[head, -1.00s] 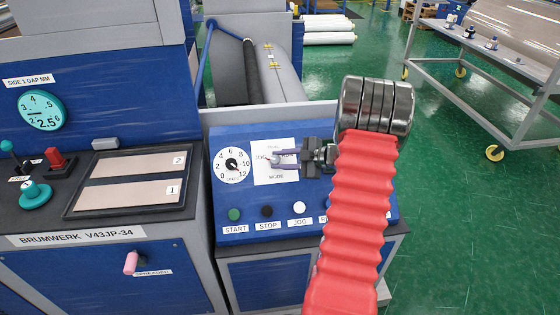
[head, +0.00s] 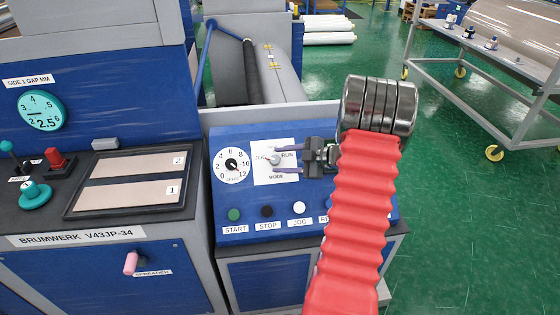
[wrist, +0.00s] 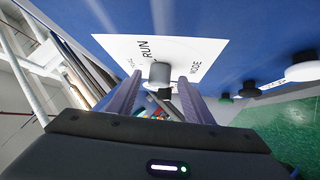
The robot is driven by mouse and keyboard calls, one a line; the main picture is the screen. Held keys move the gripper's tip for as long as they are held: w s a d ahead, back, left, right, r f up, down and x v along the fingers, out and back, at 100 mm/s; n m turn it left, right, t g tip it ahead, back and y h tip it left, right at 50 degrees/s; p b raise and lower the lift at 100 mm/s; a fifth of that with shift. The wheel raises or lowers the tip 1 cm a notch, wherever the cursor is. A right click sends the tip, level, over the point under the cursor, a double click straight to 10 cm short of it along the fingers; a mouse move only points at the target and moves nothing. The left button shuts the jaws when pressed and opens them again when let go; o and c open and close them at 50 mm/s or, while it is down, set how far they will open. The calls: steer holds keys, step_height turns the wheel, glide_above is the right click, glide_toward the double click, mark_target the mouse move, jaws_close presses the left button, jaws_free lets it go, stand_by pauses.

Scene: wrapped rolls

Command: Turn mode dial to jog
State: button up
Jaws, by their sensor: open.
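The mode dial (head: 274,160) is a small grey knob on a white plate marked JOG, RUN and MODE, on the blue sloping control panel (head: 222,150). In the wrist view the dial (wrist: 160,73) stands just beyond and between the fingertips, with RUN and MODE readable on the plate (wrist: 183,50). My gripper (head: 284,156) is open, its two purple-grey fingers reaching from the right, one above and one below the dial's level. In the wrist view my gripper (wrist: 158,84) holds nothing. Which mark the dial points to is too small to tell.
A speed dial (head: 232,164) sits left of the plate. Below are START (head: 234,214), STOP (head: 267,211) and JOG (head: 299,207) buttons; my arm hides the panel's right part. A wheeled cart (head: 500,70) stands at the right on green floor.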

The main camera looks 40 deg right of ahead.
steer(key=v, duration=1.3)
